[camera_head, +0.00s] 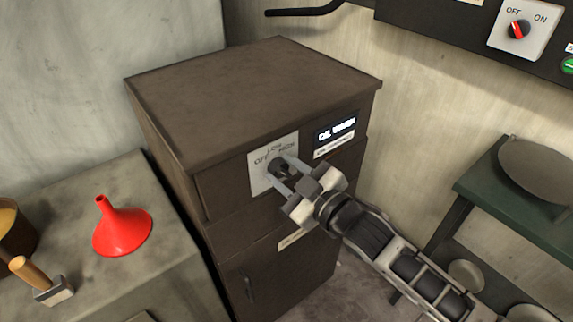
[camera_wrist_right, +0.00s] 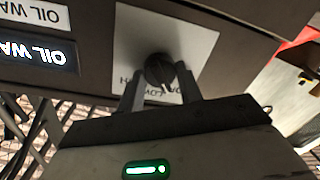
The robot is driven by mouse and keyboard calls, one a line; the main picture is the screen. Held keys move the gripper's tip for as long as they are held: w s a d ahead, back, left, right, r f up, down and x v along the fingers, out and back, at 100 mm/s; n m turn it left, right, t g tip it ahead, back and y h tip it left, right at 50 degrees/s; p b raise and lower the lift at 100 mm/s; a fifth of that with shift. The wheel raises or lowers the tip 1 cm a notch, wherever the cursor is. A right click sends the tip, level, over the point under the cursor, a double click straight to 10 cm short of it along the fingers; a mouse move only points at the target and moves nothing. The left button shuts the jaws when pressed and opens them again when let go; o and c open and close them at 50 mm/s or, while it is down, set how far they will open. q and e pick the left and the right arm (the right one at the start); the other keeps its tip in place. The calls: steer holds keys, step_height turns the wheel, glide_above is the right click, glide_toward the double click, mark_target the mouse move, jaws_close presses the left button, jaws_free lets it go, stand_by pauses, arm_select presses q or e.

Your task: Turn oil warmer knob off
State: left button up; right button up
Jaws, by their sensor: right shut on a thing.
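The oil warmer is a brown metal cabinet (camera_head: 240,95) in the middle of the head view. Its front carries a white plate (camera_head: 259,183) lettered OFF, LOW and HIGH, with a small dark knob (camera_wrist_right: 160,70) on it. A lit display (camera_head: 336,130) sits right of the plate and also shows in the right wrist view (camera_wrist_right: 38,50). My right gripper (camera_head: 282,172) reaches in from the lower right. Its fingers (camera_wrist_right: 160,88) lie on either side of the knob and are shut on it. The knob's pointer is hard to read. My left gripper is not in view.
A grey counter (camera_head: 105,190) at left holds a red funnel (camera_head: 122,232) and a wooden-handled tool (camera_head: 40,280). A wall panel with a red OFF/ON switch (camera_head: 518,29) is at upper right. A green shelf (camera_head: 490,180) with metal bowls stands at right.

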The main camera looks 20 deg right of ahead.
steer(key=shift+n, duration=0.5)
steer(key=shift+p, duration=0.3)
steer(key=o, duration=1)
steer(key=shift+a, duration=0.1)
steer(key=b+v, duration=0.2)
steer(key=v, duration=1.4)
